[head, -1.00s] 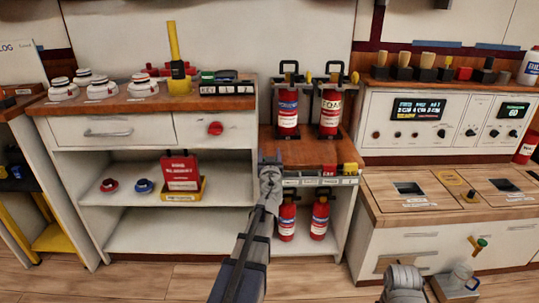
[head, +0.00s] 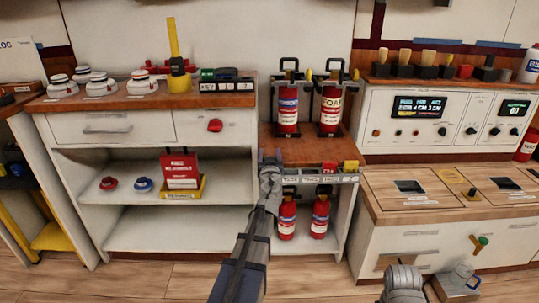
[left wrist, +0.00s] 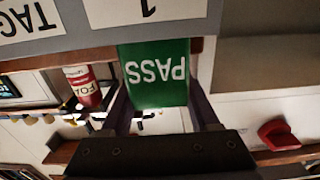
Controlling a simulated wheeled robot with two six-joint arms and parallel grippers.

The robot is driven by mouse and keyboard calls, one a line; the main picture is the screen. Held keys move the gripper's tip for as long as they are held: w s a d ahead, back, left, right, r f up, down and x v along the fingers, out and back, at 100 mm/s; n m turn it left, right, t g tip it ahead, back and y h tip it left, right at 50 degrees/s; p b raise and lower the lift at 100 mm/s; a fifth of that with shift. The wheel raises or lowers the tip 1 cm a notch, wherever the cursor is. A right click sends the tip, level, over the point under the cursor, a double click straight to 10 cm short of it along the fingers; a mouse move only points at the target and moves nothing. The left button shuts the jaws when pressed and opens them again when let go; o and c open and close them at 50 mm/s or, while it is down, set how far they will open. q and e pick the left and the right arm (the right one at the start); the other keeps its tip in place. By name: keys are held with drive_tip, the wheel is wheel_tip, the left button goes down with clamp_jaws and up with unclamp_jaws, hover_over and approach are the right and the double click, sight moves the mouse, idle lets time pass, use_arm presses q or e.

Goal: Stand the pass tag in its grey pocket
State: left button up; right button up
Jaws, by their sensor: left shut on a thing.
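The green pass tag (left wrist: 155,75) shows in the left wrist view with its word upside down. My left gripper (head: 270,162) is shut on it, with a finger at each side in the left wrist view (left wrist: 160,108). The tag's far end meets the edge of the grey pocket strip (left wrist: 72,42), by the white label "1". I cannot tell whether that end is inside the pocket. In the head view the grey strip (head: 322,179) runs along the low shelf's front edge, and my gripper is at its left end, hiding the tag.
A red tag (head: 329,166) and a yellow tag (head: 350,166) stand at the strip's right. Two extinguishers (head: 288,108) stand on the wooden shelf behind, with two more below. The left cabinet (head: 228,128), with a red knob (head: 215,125), is close beside my gripper.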

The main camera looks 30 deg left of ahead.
use_arm(q)
drive_tip(key=shift+f+b, duration=0.85)
drive_tip(key=shift+f, duration=0.15)
drive_tip(key=o, duration=1.4)
drive_tip(key=shift+r, duration=0.1)
drive_tip(key=shift+s, duration=0.1)
drive_tip(key=v, duration=0.7)
drive_tip(key=shift+s+d, duration=0.25)
drive_tip(key=shift+s, duration=0.05)
